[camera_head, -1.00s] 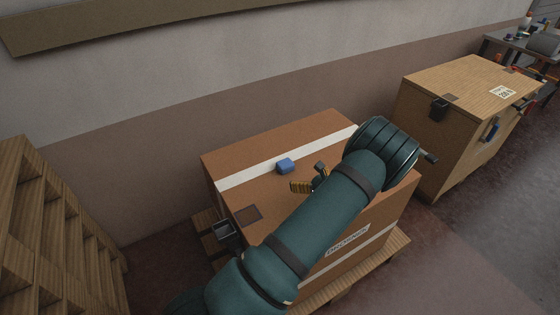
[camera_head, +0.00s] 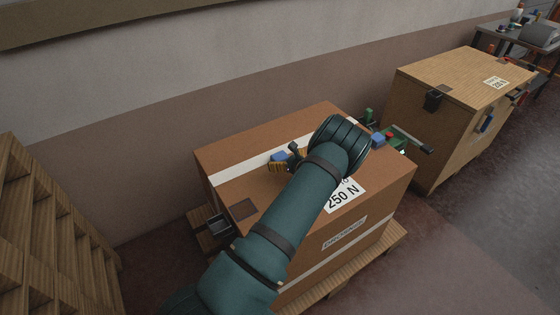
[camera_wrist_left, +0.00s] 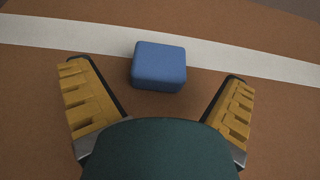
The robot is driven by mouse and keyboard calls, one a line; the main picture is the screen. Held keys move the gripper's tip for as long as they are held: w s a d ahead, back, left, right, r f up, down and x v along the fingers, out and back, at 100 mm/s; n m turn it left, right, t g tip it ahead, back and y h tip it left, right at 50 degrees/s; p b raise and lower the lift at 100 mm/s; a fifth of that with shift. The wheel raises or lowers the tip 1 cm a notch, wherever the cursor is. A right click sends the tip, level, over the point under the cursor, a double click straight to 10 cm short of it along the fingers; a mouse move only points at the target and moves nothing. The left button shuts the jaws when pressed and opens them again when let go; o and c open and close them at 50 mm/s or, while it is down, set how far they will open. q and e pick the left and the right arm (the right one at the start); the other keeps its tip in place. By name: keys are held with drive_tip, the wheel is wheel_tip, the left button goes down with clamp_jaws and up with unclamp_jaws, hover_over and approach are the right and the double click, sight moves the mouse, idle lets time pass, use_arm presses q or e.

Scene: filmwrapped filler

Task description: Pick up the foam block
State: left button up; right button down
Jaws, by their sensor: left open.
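The foam block, a small blue block with rounded edges (camera_head: 279,156), lies on top of a large brown box (camera_head: 325,119), by a white tape stripe. In the left wrist view the block (camera_wrist_left: 159,66) sits ahead and between the two yellow ridged fingers, with a gap on each side. My left gripper (camera_head: 285,161) is open and empty, close to the block; in the head view its fingers partly cover it. My right gripper is not in view.
A wooden crate (camera_head: 455,75) stands at the right and a wooden rack (camera_head: 45,220) at the left. Small green, blue and red items (camera_head: 398,140) show beyond my arm at the box's right edge. A wall runs behind. The box top's left part is clear.

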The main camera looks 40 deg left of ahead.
use_arm(q)
drive_tip(key=shift+x, duration=1.2)
drive_tip(key=c, duration=1.1)
